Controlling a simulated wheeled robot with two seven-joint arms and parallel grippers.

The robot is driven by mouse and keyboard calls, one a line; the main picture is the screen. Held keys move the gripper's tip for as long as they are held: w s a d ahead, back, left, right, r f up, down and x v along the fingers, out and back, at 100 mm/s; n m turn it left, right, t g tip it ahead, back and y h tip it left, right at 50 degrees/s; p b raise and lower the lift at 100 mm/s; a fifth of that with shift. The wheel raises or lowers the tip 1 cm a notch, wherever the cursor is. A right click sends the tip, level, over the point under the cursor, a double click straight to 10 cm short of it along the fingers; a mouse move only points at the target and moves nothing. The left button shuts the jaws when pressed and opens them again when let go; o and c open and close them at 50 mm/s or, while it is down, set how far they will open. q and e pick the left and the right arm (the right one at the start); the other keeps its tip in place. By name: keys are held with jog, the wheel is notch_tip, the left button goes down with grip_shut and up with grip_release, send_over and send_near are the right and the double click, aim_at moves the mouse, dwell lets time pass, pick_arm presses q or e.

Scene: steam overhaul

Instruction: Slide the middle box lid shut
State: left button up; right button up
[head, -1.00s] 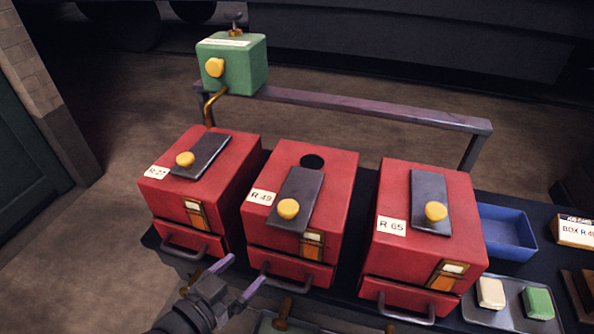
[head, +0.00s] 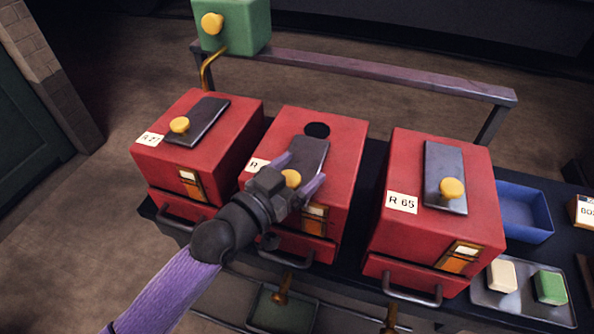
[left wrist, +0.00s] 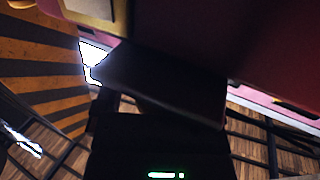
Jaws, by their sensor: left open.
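The middle red box (head: 340,140) carries a partly hidden label. Its dark grey lid (head: 311,152) lies on the sloping top. A round black hole (head: 317,130) shows uncovered just beyond the lid's far end. The lid's yellow knob (head: 291,178) is partly hidden by my left gripper (head: 300,172). That gripper is open, with its purple fingers on either side of the knob; I cannot tell whether they touch it. The left wrist view is dark and shows a red surface (left wrist: 260,45) close above the gripper. My right gripper is not in view.
Red boxes R 27 (head: 225,125) and R 65 (head: 400,170) flank the middle box, their lids with yellow knobs. A green box (head: 245,22) stands behind by a rail (head: 380,72). A blue tray (head: 525,235) and a metal tray with two blocks sit right.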

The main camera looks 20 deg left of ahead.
pick_arm(q)
jog(key=c, duration=1)
grip_shut()
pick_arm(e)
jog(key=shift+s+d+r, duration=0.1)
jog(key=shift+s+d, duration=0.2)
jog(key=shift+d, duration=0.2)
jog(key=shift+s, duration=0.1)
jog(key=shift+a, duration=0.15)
